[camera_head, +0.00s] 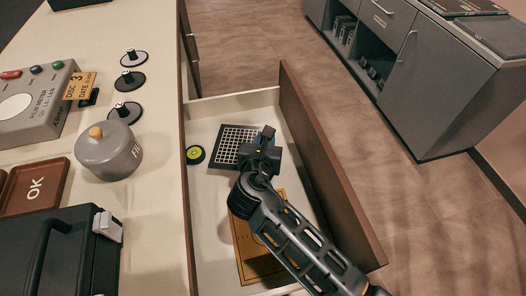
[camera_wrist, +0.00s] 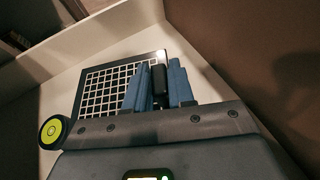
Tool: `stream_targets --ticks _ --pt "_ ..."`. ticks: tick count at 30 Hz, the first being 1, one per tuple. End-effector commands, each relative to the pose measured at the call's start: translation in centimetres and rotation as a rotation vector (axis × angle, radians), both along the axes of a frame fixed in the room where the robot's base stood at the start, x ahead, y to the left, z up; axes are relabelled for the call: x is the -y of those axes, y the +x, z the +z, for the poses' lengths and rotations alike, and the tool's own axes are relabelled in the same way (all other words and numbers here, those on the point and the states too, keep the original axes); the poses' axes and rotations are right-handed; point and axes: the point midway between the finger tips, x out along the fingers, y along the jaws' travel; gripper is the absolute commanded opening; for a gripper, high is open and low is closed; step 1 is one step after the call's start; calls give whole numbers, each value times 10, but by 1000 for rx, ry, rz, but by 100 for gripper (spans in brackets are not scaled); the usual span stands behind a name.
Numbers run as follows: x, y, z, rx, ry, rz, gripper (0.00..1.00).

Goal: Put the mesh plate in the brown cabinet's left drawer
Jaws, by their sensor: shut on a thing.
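The mesh plate (camera_head: 232,142) is a dark-framed square with a white grid. It is inside the open drawer (camera_head: 205,125), towards its far end; I cannot tell whether it touches the drawer floor. My gripper (camera_head: 263,143) reaches into the drawer and is shut on the plate's right side. In the wrist view, the blue fingers of my gripper (camera_wrist: 160,87) overlap the right part of the mesh plate (camera_wrist: 103,88) and hide some of it. The drawer has pale inner walls and a brown front panel (camera_head: 325,160).
A yellow-green round disc (camera_head: 195,154) and an orange-brown plate (camera_head: 245,245) also lie in the drawer; my arm partly covers the latter. The counter on the left holds a grey pot (camera_head: 108,152), a meter (camera_head: 35,102) and a black case (camera_head: 60,255). A grey cabinet (camera_head: 440,95) stands across the floor.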

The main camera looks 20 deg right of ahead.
Motion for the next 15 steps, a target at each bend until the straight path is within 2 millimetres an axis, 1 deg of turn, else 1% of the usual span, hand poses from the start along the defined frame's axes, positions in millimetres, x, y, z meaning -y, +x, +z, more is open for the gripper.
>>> stream_targets --ticks 9,15 --pt "0 0 -36 0 0 1 0" --pt "0 0 -36 2 1 1 0"
